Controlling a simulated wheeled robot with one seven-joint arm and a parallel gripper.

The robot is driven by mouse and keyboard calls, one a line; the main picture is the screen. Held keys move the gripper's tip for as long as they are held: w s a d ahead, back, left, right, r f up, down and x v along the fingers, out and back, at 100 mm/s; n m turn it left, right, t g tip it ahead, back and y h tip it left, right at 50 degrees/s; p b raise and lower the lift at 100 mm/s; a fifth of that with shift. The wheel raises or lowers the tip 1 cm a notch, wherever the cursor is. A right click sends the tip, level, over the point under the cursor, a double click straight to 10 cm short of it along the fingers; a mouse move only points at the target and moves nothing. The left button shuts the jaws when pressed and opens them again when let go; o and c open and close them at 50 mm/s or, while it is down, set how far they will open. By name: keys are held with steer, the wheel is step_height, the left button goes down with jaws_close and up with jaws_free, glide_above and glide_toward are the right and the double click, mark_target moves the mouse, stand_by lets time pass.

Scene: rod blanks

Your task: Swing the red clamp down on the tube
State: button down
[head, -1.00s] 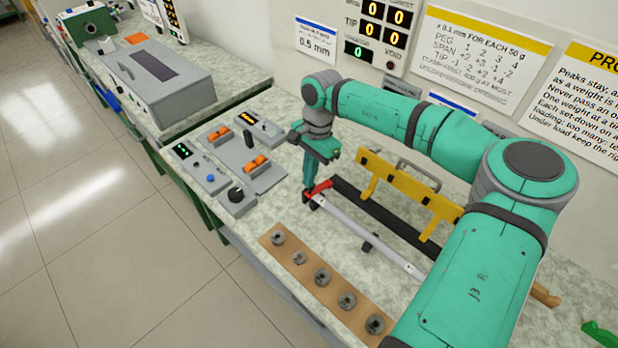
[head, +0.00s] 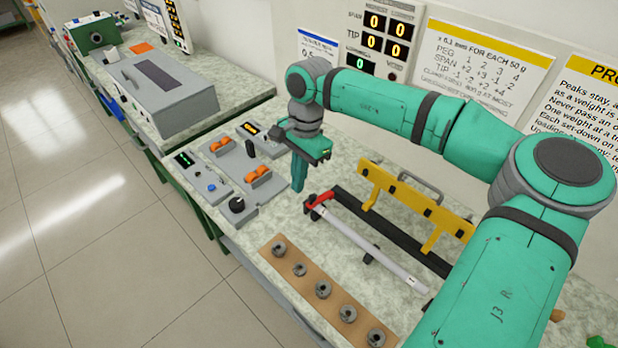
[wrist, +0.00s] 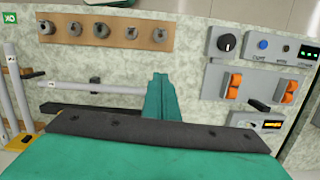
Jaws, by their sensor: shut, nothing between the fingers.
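The red clamp (head: 320,198) is at the left end of the white tube (head: 370,245). Its red arm lies low, at an angle to the tube. I cannot tell whether it presses on the tube. The tube lies in front of a black bar (head: 395,232) and also shows in the wrist view (wrist: 100,87). My gripper (head: 298,187) points down, shut and empty, just left of the clamp and apart from it. In the wrist view its shut fingers (wrist: 158,88) cover the tube's end, and the clamp is hidden.
A yellow rack (head: 410,205) stands behind the black bar. A brown board (head: 300,272) with several grey weights lies in front of the tube. Control boxes with a black knob (head: 237,204) and orange parts (head: 257,174) lie to the left.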

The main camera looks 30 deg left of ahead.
steer(key=shift+s+a+r, duration=0.15)
steer(key=shift+s+r, duration=0.3)
steer(key=shift+s, duration=0.4)
steer(key=shift+s+a+r, duration=0.1)
steer(key=shift+s+r, duration=0.3)
steer(key=shift+s, duration=0.45)
